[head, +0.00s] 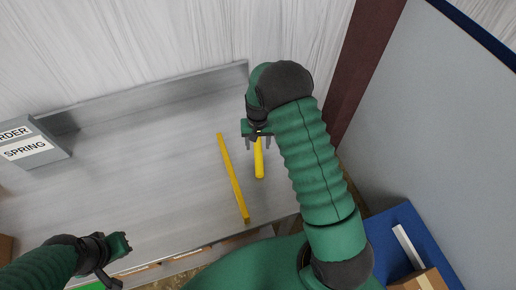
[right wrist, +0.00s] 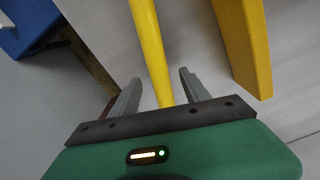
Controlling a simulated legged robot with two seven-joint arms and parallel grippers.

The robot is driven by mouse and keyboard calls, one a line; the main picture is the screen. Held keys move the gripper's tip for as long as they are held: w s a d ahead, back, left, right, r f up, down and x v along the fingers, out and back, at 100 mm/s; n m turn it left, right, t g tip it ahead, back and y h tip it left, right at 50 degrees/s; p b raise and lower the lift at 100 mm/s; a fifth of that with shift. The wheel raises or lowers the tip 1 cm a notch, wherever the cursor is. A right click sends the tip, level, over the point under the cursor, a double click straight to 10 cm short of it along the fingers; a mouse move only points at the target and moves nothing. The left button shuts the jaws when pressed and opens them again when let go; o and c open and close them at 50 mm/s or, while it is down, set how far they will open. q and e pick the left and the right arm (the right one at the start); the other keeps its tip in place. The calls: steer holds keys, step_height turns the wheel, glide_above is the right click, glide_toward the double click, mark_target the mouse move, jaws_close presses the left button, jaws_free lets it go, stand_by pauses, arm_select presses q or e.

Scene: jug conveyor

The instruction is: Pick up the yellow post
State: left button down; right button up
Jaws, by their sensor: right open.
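A round yellow post (head: 259,165) lies on the grey metal table, its far end hidden under my right gripper. My right gripper (head: 257,146) is open above that end, one finger on each side. In the right wrist view, the round post (right wrist: 148,38) runs between the open fingers (right wrist: 160,77), with a gap on both sides. A longer, square-edged yellow bar (head: 233,178) lies to its left, apart from it. The bar also shows in the right wrist view (right wrist: 243,45), outside the fingers. My left gripper (head: 118,262) is at the lower left, away from both; its jaws are unclear.
The grey table (head: 150,150) is mostly bare left of the bar. A grey bin with labels (head: 28,148) stands at the left. The table has a raised back edge (head: 160,95). A blue surface (head: 395,235) with a cardboard box (head: 425,281) is at the lower right.

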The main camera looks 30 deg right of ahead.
mark_target(258, 150)
steer(key=shift+s+f, duration=0.1)
steer(key=shift+f, duration=1.25)
jaws_close()
